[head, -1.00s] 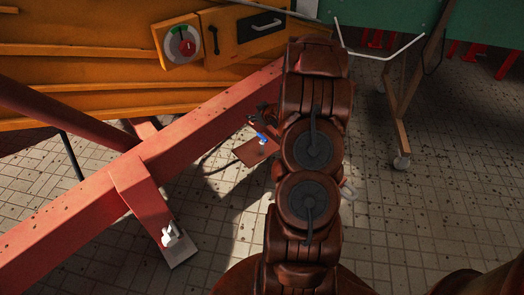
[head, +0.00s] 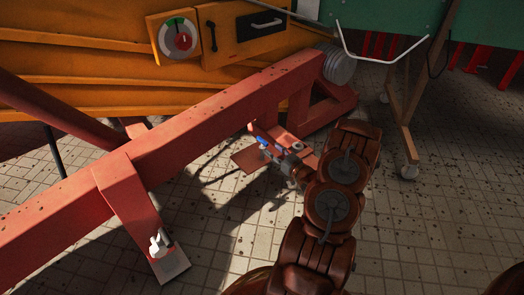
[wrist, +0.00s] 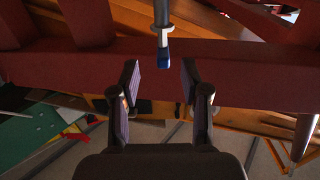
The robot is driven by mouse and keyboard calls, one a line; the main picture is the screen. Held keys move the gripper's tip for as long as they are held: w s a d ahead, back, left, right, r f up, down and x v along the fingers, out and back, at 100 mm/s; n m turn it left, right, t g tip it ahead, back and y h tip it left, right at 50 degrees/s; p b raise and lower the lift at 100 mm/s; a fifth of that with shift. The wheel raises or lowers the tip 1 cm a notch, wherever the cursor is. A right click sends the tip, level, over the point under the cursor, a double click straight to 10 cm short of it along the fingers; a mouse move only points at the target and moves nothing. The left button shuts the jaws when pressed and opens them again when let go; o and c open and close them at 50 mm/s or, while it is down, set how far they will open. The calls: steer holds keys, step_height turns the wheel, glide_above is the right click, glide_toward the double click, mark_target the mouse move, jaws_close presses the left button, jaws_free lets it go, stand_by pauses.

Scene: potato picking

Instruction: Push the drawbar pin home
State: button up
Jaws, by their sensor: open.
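The drawbar pin (wrist: 163,33) shows at the top middle of the wrist view, a grey shaft with a pale collar and a blue end. Its upper part runs out of the frame. My gripper (wrist: 160,82) is open and empty, its two fingers apart below the blue end, roughly in line with it. In the head view the blue part of the pin (head: 263,142) shows just left of my gripper (head: 279,156), by the red bracket under the drawbar (head: 200,110). I cannot tell how deep the pin sits.
A red support leg (head: 130,198) with a white fitting (head: 160,244) stands at the lower left. An orange machine body (head: 80,60) with a dial (head: 179,38) is behind the drawbar. A green trolley (head: 400,20) stands at the upper right. Tiled floor lies open at the lower right.

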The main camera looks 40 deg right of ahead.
mark_target(262, 143)
steer(key=shift+w+d+b, duration=0.15)
steer(key=shift+w+b, duration=1.3)
steer(key=shift+w, duration=2.15)
steer(key=shift+c, duration=0.2)
jaws_close()
